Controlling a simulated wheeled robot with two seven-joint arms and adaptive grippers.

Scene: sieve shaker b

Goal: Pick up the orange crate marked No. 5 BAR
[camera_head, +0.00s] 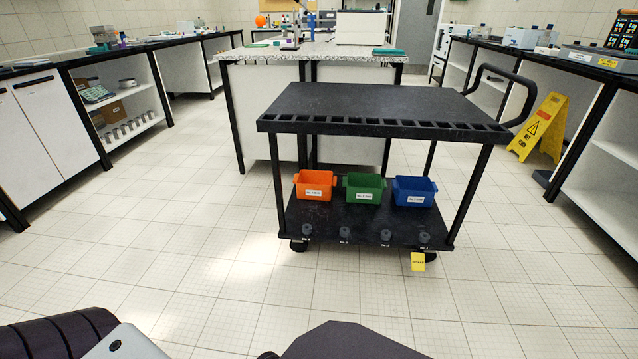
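An orange crate (314,186) stands on the lower shelf (345,216) of a black cart, at the left of a row of crates. It is upright and open at the top, with a white label on its front; the print is too small to read surely. A green crate (363,188) stands to its right, and a blue crate (413,191) stands right of that. The crates are close together.
The cart's top (380,105) overhangs the lower shelf, with a handle (515,95) at the right. Several small dark knobs (345,232) line the shelf's front edge. A yellow wet-floor sign (540,128) stands at the right. The tiled floor (200,250) before the cart is clear.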

